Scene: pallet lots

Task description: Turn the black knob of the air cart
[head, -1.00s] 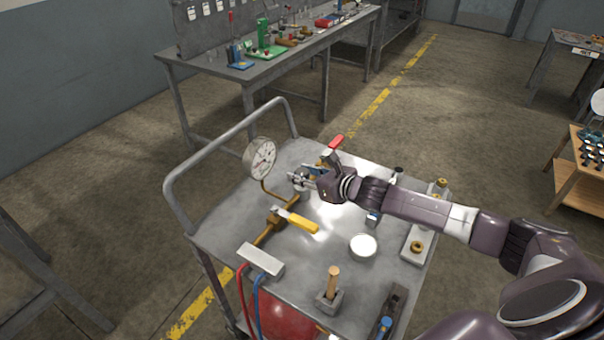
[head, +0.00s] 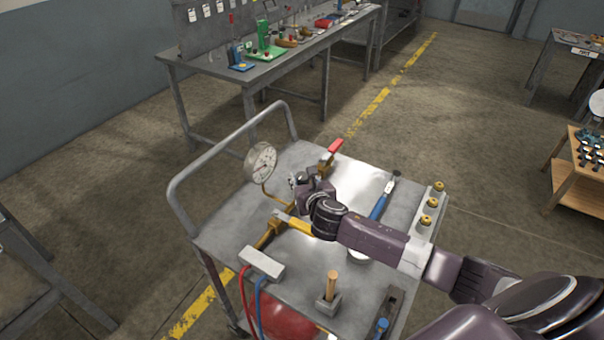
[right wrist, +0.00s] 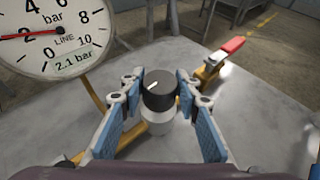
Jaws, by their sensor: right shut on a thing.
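The air cart (head: 218,232) is a grey metal cart with a push handle. In the right wrist view its black knob (right wrist: 158,92), a dark cylinder with a white pointer mark, sits on a pale round base. The pointer leans to the upper left. My right gripper (right wrist: 160,86) is shut on the knob, one blue-padded finger on each side. In the head view the gripper (head: 300,184) hides most of the knob, behind the yellow-handled valve (head: 299,226). The gauge (right wrist: 58,34) reads about 2 bar, with "2.1 bar" printed below. My left gripper is out of view.
A red-handled valve (head: 335,146) stands beyond the gripper. A blue-handled tool (head: 379,206), a rail with brass fittings (head: 427,218) and a wooden-handled piece in a block (head: 331,285) lie on the cart. A workbench (head: 210,75) stands behind.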

